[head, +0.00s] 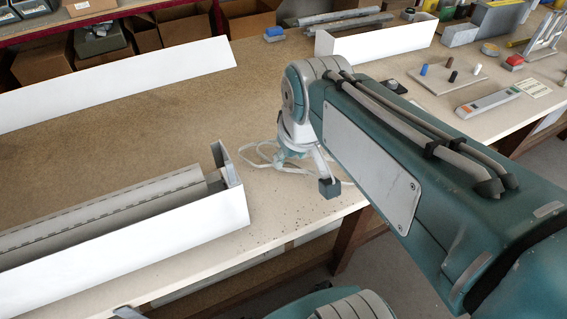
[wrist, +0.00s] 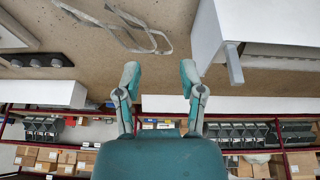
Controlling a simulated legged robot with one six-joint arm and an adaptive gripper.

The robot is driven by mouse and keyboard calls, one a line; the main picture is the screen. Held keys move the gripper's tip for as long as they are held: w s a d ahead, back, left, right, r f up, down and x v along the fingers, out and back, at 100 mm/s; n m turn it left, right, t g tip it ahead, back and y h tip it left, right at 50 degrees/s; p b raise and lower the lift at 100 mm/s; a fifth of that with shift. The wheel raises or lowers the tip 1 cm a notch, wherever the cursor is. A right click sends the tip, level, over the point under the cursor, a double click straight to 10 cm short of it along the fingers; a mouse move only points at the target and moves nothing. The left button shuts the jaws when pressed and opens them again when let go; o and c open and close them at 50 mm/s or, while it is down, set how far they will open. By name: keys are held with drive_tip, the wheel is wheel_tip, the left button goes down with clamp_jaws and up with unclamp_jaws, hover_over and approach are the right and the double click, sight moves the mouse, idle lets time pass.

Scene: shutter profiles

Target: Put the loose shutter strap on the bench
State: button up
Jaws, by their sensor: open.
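A pale, thin strap (head: 262,157) lies in loose loops on the bench (head: 150,110), just right of the end of a white shutter box. In the wrist view the strap (wrist: 115,28) shows as a flat looped band on the brown bench top. My gripper (head: 305,170) is over the bench near its front edge, beside and partly in front of the strap. In the wrist view my gripper (wrist: 159,78) has its two fingers spread with nothing between them. The part of the strap behind my gripper is hidden in the head view.
The open white shutter box (head: 130,238) lies along the front edge, with a raised end plate (head: 227,163). A long white profile (head: 120,82) lies at the back left. A white channel (head: 375,38) and a pegged board (head: 447,78) stand beyond my arm. The middle of the bench is clear.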

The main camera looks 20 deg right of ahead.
drive_tip(key=shift+m+t, duration=0.5)
drive_tip(key=shift+t, duration=0.3)
drive_tip(key=s, duration=0.1)
drive_tip(key=s+a+f, duration=0.1)
drive_tip(key=s, duration=0.1)
drive_tip(key=s+a, duration=0.1)
drive_tip(key=s, duration=0.1)
drive_tip(key=shift+s+f, duration=0.1)
drive_tip(key=shift+f, duration=0.1)
